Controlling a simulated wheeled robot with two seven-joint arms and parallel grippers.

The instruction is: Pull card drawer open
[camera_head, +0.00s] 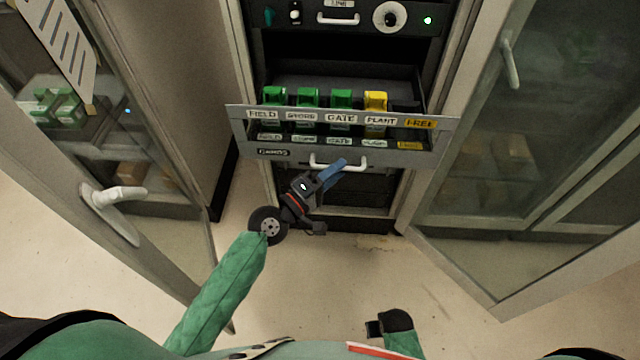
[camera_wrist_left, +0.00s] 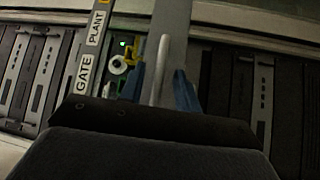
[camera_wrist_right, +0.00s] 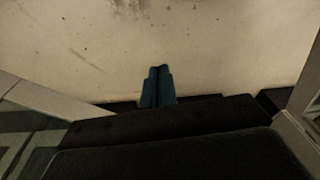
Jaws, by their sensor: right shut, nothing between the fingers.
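The card drawer (camera_head: 272,152), marked CARDS, stands pulled out of the rack. It holds green cards (camera_head: 308,97) and a yellow card (camera_head: 376,100) behind labels FIELD, STORE, GATE, PLANT and FREE. A white bar handle (camera_head: 352,168) is on its front. My left gripper (camera_head: 334,172) is at the handle. In the left wrist view its blue fingers (camera_wrist_left: 160,90) stand apart on either side of the handle (camera_wrist_left: 158,72); I cannot tell whether they touch it. My right gripper (camera_wrist_right: 157,72) is shut and empty over the floor.
A rack panel (camera_head: 345,20) with a knob and a green light is above the drawer. An open glass door (camera_head: 110,200) with a white handle stands left, another (camera_head: 545,150) right. Floor (camera_head: 330,275) in front is clear.

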